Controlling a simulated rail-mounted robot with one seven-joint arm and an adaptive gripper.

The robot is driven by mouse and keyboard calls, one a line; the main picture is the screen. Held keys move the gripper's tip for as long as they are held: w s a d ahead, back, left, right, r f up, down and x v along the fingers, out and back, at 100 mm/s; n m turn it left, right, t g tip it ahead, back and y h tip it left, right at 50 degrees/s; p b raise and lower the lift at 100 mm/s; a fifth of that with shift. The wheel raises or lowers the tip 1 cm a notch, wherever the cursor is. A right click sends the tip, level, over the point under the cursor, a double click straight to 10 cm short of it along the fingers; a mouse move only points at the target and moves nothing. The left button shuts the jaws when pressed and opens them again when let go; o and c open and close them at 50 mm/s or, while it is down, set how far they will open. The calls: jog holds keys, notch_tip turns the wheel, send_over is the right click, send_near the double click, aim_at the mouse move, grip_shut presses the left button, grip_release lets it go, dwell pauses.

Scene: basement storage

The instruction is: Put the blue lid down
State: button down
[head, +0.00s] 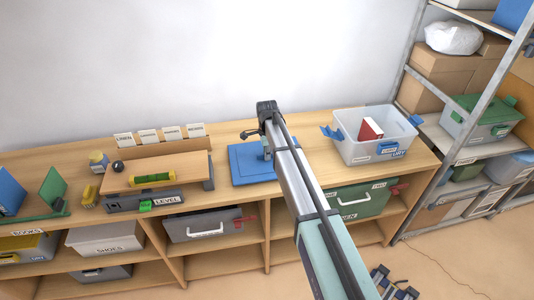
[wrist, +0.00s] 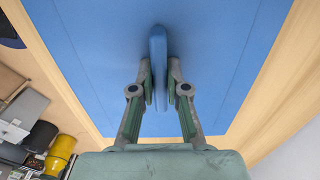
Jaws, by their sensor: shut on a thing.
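The blue lid (head: 248,165) is a flat square panel at the middle of the wooden bench, left of the clear bin. It lies level, on the bench top or very close above it; I cannot tell if it touches. It fills most of the wrist view (wrist: 90,60), with an upright blue handle (wrist: 158,50) at its centre. My gripper (wrist: 159,88) is shut on that handle, one finger on each side. In the head view my gripper (head: 268,150) is over the lid, partly hidden by my arm.
An open clear bin (head: 376,155) with blue latches and a red book (head: 370,130) stands to the right. A wooden board (head: 155,170) with a yellow-green level (head: 152,179) is at the left. Label cards (head: 160,134) stand behind it. A metal shelf rack (head: 455,110) is at far right.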

jog(key=shift+f, duration=0.1)
jog(key=c, duration=1.2)
grip_release()
notch_tip(320, 180, up, 12)
jog(key=b, duration=0.4)
